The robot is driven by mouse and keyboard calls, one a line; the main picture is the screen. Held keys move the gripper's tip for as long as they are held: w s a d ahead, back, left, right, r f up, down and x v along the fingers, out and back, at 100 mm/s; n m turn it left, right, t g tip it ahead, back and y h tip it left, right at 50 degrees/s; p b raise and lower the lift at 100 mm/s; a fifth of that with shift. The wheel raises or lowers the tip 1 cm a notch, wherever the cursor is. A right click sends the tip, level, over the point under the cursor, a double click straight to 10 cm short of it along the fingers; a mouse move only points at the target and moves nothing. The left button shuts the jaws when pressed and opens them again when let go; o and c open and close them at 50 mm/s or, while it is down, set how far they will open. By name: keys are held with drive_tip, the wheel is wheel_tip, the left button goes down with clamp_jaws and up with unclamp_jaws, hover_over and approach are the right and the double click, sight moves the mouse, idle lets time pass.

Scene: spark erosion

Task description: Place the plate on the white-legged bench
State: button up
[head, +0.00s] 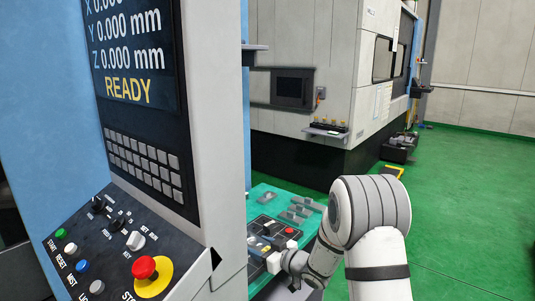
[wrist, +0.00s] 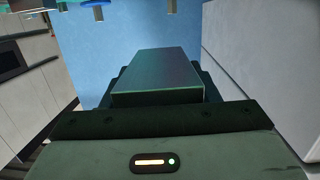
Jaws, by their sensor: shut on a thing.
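In the wrist view a dark, flat-topped block that looks like the plate (wrist: 160,72) sits between the jaws of my gripper (wrist: 160,98). My gripper is shut on it, and the plate points away from the camera toward a blue panel. In the head view my arm bends down behind the control console, and neither the plate nor the jaws can be made out there. A teal-topped surface (head: 262,200) with grey blocks and small tools lies beside my arm. Its legs are hidden, so I cannot tell whether it is the white-legged bench.
The control console (head: 225,120), with its READY screen and red stop button (head: 145,267), stands close at left. A large white machine (head: 335,75) stands behind. A blue panel (wrist: 125,45) and a pale wall (wrist: 270,60) are near the plate. Green floor (head: 470,200) is open at right.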

drive_tip(key=shift+w+d+f+m+t+h, duration=0.2)
drive_tip(key=shift+w+d+f+m+h, duration=0.15)
drive_tip(key=shift+f, duration=0.25)
drive_tip(key=shift+w+d+f+m+t+h, duration=0.2)
drive_tip(key=shift+w+d+f+m+h, duration=0.1)
drive_tip(key=shift+f, duration=0.3)
drive_tip(key=s+d+f+m+t+h, duration=0.4)
drive_tip(key=d+f+m+h, duration=0.5)
drive_tip(key=d, duration=0.5)
drive_tip(key=s+d+h, duration=0.2)
drive_tip(key=s, duration=0.4)
drive_tip(key=shift+r, duration=0.45)
